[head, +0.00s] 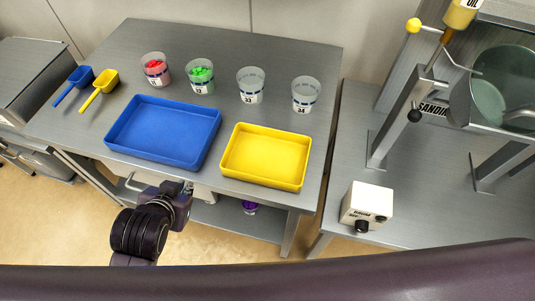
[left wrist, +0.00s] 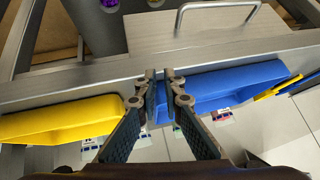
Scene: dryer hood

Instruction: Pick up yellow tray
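The yellow tray (head: 266,157) is a shallow, empty rectangular tray lying flat near the front right of the grey table. In the left wrist view the yellow tray (left wrist: 60,121) shows at the left, beyond the table's edge. My left gripper (head: 186,188) is at the table's front edge, below the blue tray and left of the yellow tray. In the left wrist view my left gripper (left wrist: 161,74) has its fingertips close together, with a narrow gap and nothing held. It is apart from the yellow tray. My right gripper is not in view.
An empty blue tray (head: 163,132) lies left of the yellow tray. Several cups, such as cup 34 (head: 305,95), stand behind. Blue (head: 76,83) and yellow (head: 101,88) scoops lie at the left. A white box (head: 367,204) and machine occupy the right table.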

